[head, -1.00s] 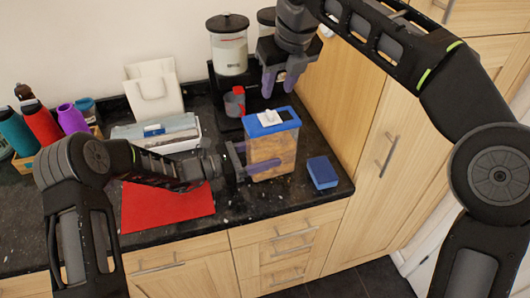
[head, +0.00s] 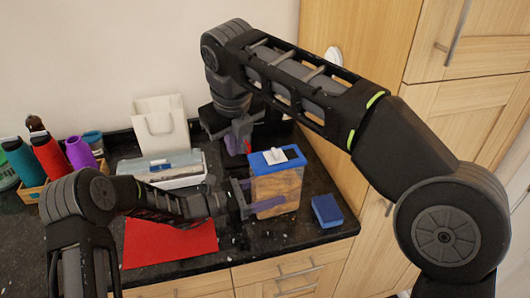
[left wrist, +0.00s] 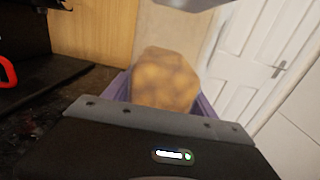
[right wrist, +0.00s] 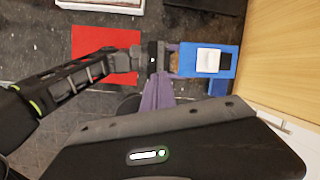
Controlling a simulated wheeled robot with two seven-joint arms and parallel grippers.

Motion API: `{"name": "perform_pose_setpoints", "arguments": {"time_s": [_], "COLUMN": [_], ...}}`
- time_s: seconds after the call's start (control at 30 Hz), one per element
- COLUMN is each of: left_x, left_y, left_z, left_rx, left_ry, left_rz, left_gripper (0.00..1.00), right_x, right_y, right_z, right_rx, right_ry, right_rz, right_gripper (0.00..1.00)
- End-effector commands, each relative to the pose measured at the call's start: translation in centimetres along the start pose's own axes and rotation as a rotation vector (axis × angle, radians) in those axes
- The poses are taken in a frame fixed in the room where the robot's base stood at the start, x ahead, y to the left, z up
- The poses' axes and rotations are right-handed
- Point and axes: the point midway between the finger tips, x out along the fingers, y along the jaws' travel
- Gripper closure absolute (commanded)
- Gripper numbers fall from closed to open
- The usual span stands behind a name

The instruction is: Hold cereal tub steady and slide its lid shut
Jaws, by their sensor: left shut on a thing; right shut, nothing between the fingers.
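The cereal tub (head: 277,190) stands upright on the dark counter, clear-sided with tan contents. Its blue lid (head: 259,163) carries a white sliding piece (head: 275,156) with a dark patch, seemingly an opening, to its right. My left gripper (head: 265,203) is shut around the tub's sides from the left; its wrist view shows the tan contents (left wrist: 165,82) between the fingers. My right gripper (head: 239,141) is shut and empty, just behind and left of the lid, apart from it. In the right wrist view its purple fingers (right wrist: 158,92) point toward the lid's left end (right wrist: 187,60).
A blue block (head: 327,210) lies right of the tub. A red mat (head: 170,243) lies left, partly under my left arm. A white box (head: 165,168), white bag (head: 160,125) and several bottles (head: 50,157) stand farther left. A wooden cabinet side rises at right.

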Motion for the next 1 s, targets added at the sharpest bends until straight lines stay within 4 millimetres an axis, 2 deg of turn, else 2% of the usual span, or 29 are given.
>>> {"name": "perform_pose_setpoints", "arguments": {"time_s": [0.03,0.13,0.2,0.37,0.53,0.77,1.0], "left_x": [0.0,0.0,0.0,0.0,0.0,0.0,0.0], "left_y": [0.0,0.0,0.0,0.0,0.0,0.0,0.0], "left_z": [0.0,0.0,0.0,0.0,0.0,0.0,0.0], "left_rx": [0.000,0.000,0.000,0.000,0.000,0.000,0.000], "left_ry": [0.000,0.000,0.000,0.000,0.000,0.000,0.000], "left_rz": [0.001,0.001,0.001,0.001,0.001,0.001,0.000], "left_gripper": [1.00,1.00,1.00,1.00,1.00,1.00,1.00], "right_x": [0.8,2.3,2.9,3.0,2.1,0.1,-1.4], "right_y": [1.8,4.1,5.1,5.8,5.7,4.2,1.1], "right_z": [0.0,-0.2,-0.3,-0.3,-0.2,0.2,0.3], "right_rx": [-0.002,0.135,0.300,0.717,1.177,1.817,2.503], "right_ry": [0.019,0.044,0.039,-0.034,-0.170,-0.397,-0.622], "right_rz": [-0.028,-0.103,-0.163,-0.273,-0.338,-0.326,-0.208], "right_gripper": [1.00,1.00,1.00,1.00,1.00,1.00,1.00]}}
